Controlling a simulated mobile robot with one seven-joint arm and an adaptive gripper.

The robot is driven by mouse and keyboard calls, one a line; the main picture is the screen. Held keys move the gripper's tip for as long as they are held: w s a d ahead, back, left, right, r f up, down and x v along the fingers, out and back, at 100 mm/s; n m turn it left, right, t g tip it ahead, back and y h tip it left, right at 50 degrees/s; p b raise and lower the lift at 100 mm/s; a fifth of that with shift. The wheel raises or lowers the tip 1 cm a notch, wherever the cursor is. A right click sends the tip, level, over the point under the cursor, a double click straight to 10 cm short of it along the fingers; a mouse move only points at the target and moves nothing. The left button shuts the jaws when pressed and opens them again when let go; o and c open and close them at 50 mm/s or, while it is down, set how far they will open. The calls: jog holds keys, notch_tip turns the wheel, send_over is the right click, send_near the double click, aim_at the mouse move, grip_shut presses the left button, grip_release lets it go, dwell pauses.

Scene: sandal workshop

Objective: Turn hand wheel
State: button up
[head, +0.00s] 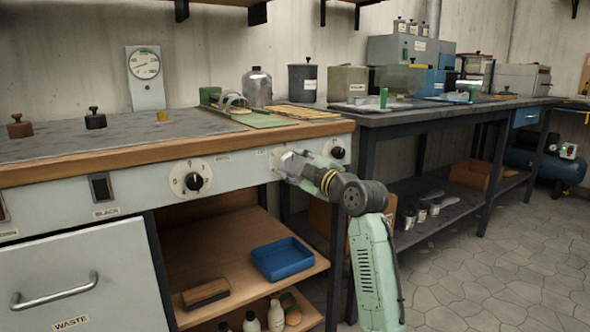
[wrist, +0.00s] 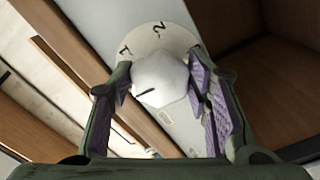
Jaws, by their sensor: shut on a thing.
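The hand wheel (wrist: 160,78) is a pale, faceted knob with a short dark mark, set in front of a round white dial plate (wrist: 152,36) with numbers. In the wrist view it sits between the purple-padded fingers of my gripper (wrist: 162,88), which is shut on it from both sides. In the head view my gripper (head: 290,165) is against the bench's front panel, between two black dial knobs.
A black knob (head: 193,181) is left of my gripper and another (head: 338,153) close on its right. The wooden bench edge (head: 180,162) runs just above. Below, a shelf (head: 225,255) holds a blue tray (head: 287,262).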

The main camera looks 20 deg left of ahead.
jog(key=shift+n, duration=0.3)
jog(key=o, duration=1.2)
jog(key=shift+c, duration=0.2)
jog(key=shift+s+d, duration=0.1)
jog(key=v, duration=1.1)
jog(key=shift+s+d, duration=0.3)
